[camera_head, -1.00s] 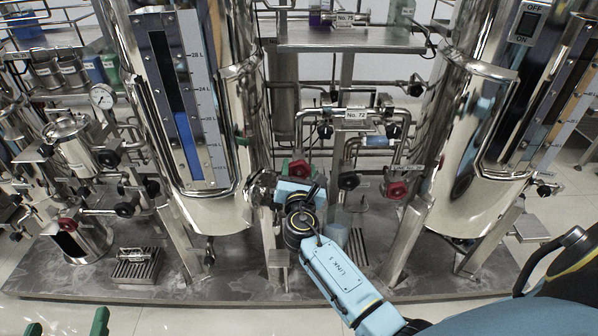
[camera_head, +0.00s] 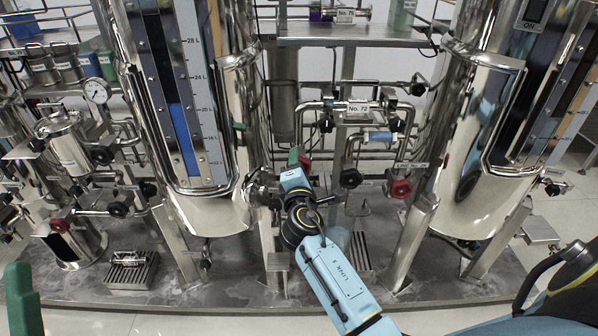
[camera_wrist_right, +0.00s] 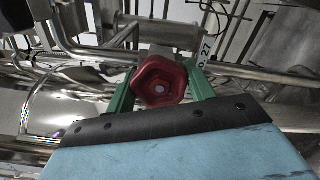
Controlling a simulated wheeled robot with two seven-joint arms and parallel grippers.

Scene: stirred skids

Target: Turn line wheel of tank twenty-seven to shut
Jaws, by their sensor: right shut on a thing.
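In the right wrist view a red, lobed hand wheel (camera_wrist_right: 160,82) sits between the two green fingers of my right gripper (camera_wrist_right: 161,88), which is shut on it. A white label ending in 27 (camera_wrist_right: 206,48) shows just behind, partly hidden by a finger. In the head view my right gripper (camera_head: 299,162) is at the pipework beside the middle tank (camera_head: 215,215), and only a little red of the wheel shows past it. A green finger of my left gripper (camera_head: 20,297) shows at the lower left edge; its opening cannot be told.
Another red wheel (camera_head: 400,188) and a black knob (camera_head: 350,178) are to the right, under the pipe labelled No. 72 (camera_head: 357,108). A second large tank (camera_head: 480,150) stands at the right. Metal legs stand on the grey skid floor (camera_head: 230,285).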

